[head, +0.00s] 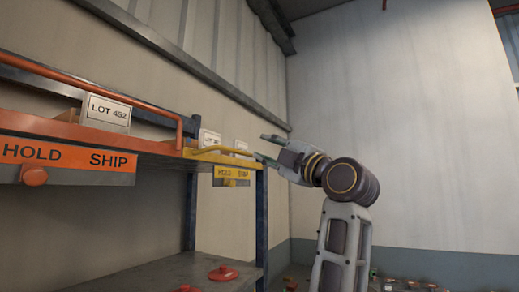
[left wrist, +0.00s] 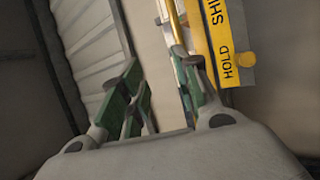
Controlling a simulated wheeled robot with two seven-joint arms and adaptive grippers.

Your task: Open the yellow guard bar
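The yellow guard bar (head: 222,150) runs along the front of the far shelf bay in the head view, above a yellow plate (head: 232,173) marked HOLD and SHIP. My left gripper (head: 261,147) is just right of the bar's right end, its fingers spread and pointing left. In the left wrist view my left gripper (left wrist: 165,90) shows green finger pads apart with nothing between them. The thin yellow bar (left wrist: 173,18) shows beyond the fingertips, beside the yellow plate (left wrist: 218,35); I see no contact. My right gripper is not in view.
An orange guard bar (head: 100,80) with an orange HOLD/SHIP plate (head: 70,158) and red knob (head: 34,175) fronts the nearer bay. A LOT 452 card (head: 107,113) stands behind it. A blue post (head: 261,215) is below my gripper. Red items (head: 222,273) lie on the lower shelf.

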